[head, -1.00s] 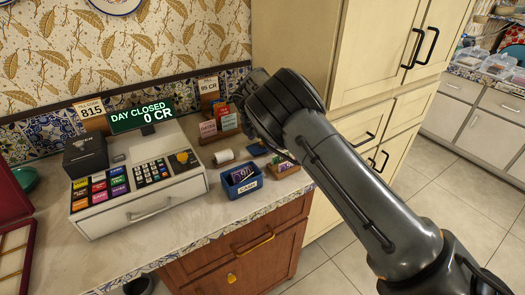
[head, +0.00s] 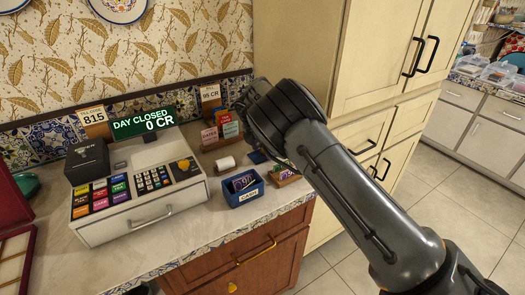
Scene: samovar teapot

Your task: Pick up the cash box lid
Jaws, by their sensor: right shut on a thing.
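The small blue cash box (head: 244,190), labelled CASH, stands on the counter right of the till. Its top is open and purple notes show inside. A flat dark blue piece (head: 257,157) lies behind it, partly covered by my arm; I cannot tell if it is the lid. My right gripper (head: 247,103) is above the counter behind the cash box. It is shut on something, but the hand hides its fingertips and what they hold. My left gripper is not in view.
The till (head: 138,185) stands left of the cash box, with a dark box (head: 87,160) on it. A white roll (head: 225,163), a card holder (head: 222,138) and a small wooden tray (head: 287,178) crowd the counter. The counter's front strip is clear.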

